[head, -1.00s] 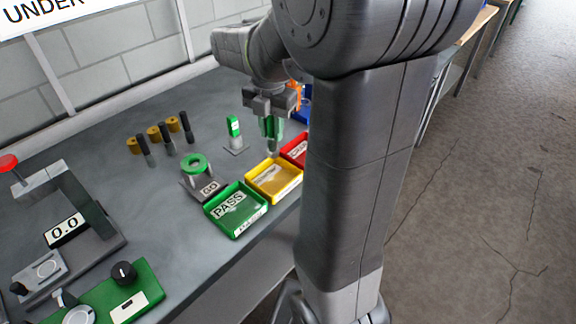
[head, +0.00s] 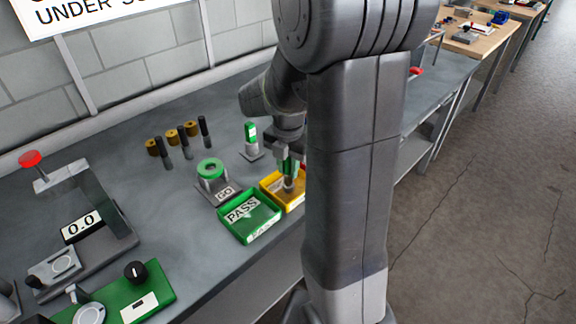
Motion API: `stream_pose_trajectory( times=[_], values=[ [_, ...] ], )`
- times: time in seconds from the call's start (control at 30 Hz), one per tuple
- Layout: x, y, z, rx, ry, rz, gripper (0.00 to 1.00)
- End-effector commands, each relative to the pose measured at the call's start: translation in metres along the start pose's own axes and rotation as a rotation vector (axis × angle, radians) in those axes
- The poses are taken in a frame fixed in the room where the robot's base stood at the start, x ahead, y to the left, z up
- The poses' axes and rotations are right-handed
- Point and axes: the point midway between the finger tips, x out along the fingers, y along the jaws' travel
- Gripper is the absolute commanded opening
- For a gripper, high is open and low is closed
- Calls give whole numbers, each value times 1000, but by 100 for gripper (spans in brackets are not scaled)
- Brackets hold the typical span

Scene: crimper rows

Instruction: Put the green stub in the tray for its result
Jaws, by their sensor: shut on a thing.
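My gripper (head: 288,170) is shut on the green stub (head: 287,164), whose green part shows between the fingers; a greyish end shows below. The gripper points down over the yellow tray (head: 296,204), with the stub's lower end low over or inside it; I cannot tell whether it touches the floor. My arm column hides the tray's right part. The green PASS tray (head: 248,218) stands just left of the yellow one and looks empty.
A GO gauge with a green ring (head: 210,168) stands behind the PASS tray. A small green-and-white upright piece (head: 251,133) is on a stand behind the gripper. Several black pins and brass cylinders (head: 172,137) stand farther left. A press with a 0.0 display (head: 81,226) is at left.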

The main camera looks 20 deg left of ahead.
Motion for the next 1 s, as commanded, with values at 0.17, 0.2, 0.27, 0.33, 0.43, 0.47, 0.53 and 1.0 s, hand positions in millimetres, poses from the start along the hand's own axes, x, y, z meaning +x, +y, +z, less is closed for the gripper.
stream_pose_trajectory(
  times=[0.17,0.2,0.27,0.33,0.43,0.47,0.53,1.0],
  values=[
    [2,0,0,0,0,0,45],
    [2,0,0,0,0,0,45],
    [2,0,0,0,0,0,45],
    [2,0,0,0,0,0,45],
    [1,0,0,0,0,0,45],
    [0,0,0,0,0,0,45],
    [-4,0,0,0,-1,1,45],
    [-95,0,0,0,-3,3,45]
  ],
)
